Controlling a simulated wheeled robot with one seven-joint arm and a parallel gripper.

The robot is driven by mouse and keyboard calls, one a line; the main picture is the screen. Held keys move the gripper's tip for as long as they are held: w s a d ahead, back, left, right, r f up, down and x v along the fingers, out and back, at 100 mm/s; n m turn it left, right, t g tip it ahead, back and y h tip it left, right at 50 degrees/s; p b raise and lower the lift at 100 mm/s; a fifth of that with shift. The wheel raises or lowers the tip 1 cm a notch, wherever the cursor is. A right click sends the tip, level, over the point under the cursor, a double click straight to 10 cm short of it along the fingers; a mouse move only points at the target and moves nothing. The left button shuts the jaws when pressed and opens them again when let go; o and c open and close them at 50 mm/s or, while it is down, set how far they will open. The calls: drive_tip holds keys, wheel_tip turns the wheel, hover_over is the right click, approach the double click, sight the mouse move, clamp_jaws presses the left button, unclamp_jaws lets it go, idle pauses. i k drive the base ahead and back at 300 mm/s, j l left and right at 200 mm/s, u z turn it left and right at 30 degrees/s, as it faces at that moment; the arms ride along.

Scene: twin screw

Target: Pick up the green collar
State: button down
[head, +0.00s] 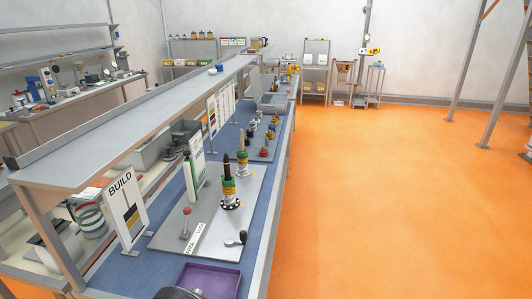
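Green ring-shaped parts (228,181) show in the head view on an upright stack with yellow bands, a dark pointed top and a black-and-white base. A second upright stack (242,159) with a tan top stands close behind it and also shows green and yellow. I cannot tell which green part is the collar. Both stand on a grey plate (213,226) on the blue bench top. My gripper's fingers are not in view. A dark rounded part at the bottom edge may belong to my arm.
A purple tray (222,277) lies in front of the plate. A raised shelf (130,135) overhangs the left side. Several small parts stand farther back. The orange floor at right is clear.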

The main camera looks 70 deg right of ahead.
sight(242, 155)
drive_tip(key=z, duration=2.1)
drive_tip(key=i+l+u, duration=0.1)
drive_tip(key=l, duration=0.25)
drive_tip(key=i+l+u, duration=0.1)
drive_tip(key=l, duration=0.3)
drive_tip(key=i+l+u, duration=0.1)
drive_tip(key=l, duration=0.3)
drive_tip(key=i+l+u, duration=0.15)
drive_tip(key=l, duration=0.25)
drive_tip(key=i+l+u, duration=0.25)
drive_tip(key=i+l, duration=0.35)
drive_tip(key=i+l+u, duration=0.3)
drive_tip(key=i+l, duration=0.3)
drive_tip(key=l, duration=0.2)
drive_tip(key=i+l+u, duration=0.15)
drive_tip(key=u, duration=0.35)
drive_tip(key=i+l+u, duration=0.1)
drive_tip(key=u, duration=0.4)
drive_tip(key=i+l+u, duration=0.1)
drive_tip(key=l+u, duration=0.25)
drive_tip(key=u, duration=0.15)
